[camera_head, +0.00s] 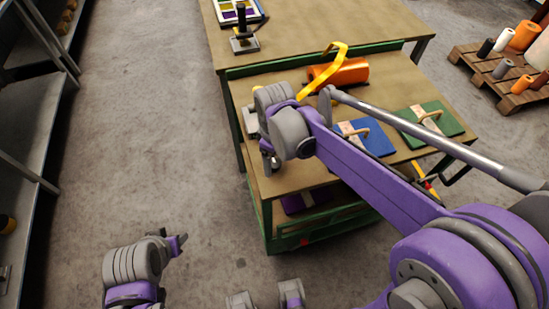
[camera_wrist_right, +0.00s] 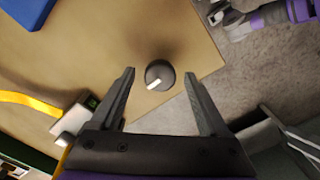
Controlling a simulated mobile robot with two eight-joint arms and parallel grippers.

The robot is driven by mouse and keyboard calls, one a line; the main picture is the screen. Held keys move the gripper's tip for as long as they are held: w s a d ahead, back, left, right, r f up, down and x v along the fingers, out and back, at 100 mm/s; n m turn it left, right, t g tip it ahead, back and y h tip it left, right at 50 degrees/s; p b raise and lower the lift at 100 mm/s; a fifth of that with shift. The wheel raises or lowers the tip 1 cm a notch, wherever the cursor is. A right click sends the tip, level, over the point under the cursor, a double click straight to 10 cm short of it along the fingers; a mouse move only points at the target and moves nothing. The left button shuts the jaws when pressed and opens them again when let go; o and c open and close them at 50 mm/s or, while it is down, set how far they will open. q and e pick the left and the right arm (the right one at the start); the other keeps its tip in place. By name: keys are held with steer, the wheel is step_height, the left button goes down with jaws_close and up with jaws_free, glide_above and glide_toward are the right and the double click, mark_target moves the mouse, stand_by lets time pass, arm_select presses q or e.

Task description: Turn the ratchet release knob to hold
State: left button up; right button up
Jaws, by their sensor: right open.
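The knob (camera_wrist_right: 159,74) is a dark round dial with a white pointer mark, seen from above in the right wrist view. It sits on the tan worktop near its edge, and its pointer aims to the lower left. My right gripper (camera_wrist_right: 160,78) is open, with one finger on each side of the knob and a visible gap to each. In the head view my right gripper (camera_head: 268,160) is over the left edge of the cart, and my own arm hides the knob. My left gripper (camera_head: 178,243) is small at the lower left, over the floor; its jaws are unclear.
A yellow strap (camera_wrist_right: 30,101) runs to a small device (camera_wrist_right: 74,117) beside the left finger. In the head view an orange roll (camera_head: 345,72), a blue pad (camera_head: 374,140) and a green pad (camera_head: 440,117) lie on the cart. The floor left of the cart is clear.

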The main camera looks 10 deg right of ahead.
mark_target(275, 162)
step_height(275, 162, up, 11)
steer(key=shift+p, duration=0.4)
steer(key=shift+f, duration=0.1)
stand_by(0.3)
steer(key=s+d+f+m+t, duration=0.2)
steer(key=s+d+f+m, duration=0.1)
steer(key=s, duration=0.4)
steer(key=s+d+f+m+t+p, duration=0.1)
steer(key=s+d+f+m+t, duration=0.2)
steer(key=s+f+m, duration=0.3)
steer(key=shift+s+d+f+m, duration=0.15)
steer(key=shift+s+d+m, duration=0.2)
steer(key=shift+s, duration=0.2)
